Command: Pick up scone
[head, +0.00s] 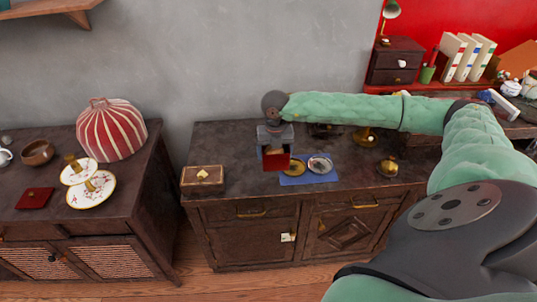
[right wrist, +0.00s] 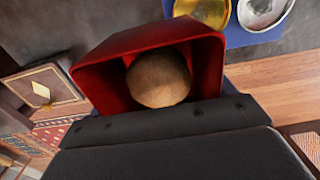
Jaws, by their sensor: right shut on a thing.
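The scone (right wrist: 158,79) is a round, brown, rough-surfaced piece in the right wrist view. It sits in the mouth of my right gripper (head: 275,150), between red walls (right wrist: 98,84) that enclose it on several sides. I cannot tell whether all of these walls are part of the gripper. My right gripper is shut on the scone, above the dark cabinet top near the blue mat (head: 323,177). In the head view the scone is a small tan patch, mostly hidden by the gripper. My left gripper is not in view.
A gold dish (head: 294,168) and a silver dish (head: 319,164) lie on the mat. A box with a gold emblem (head: 203,180) stands left of it. Gold-toned pieces (head: 387,168) stand to the right. A left cabinet holds plates (head: 92,189) and a striped cover (head: 112,130).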

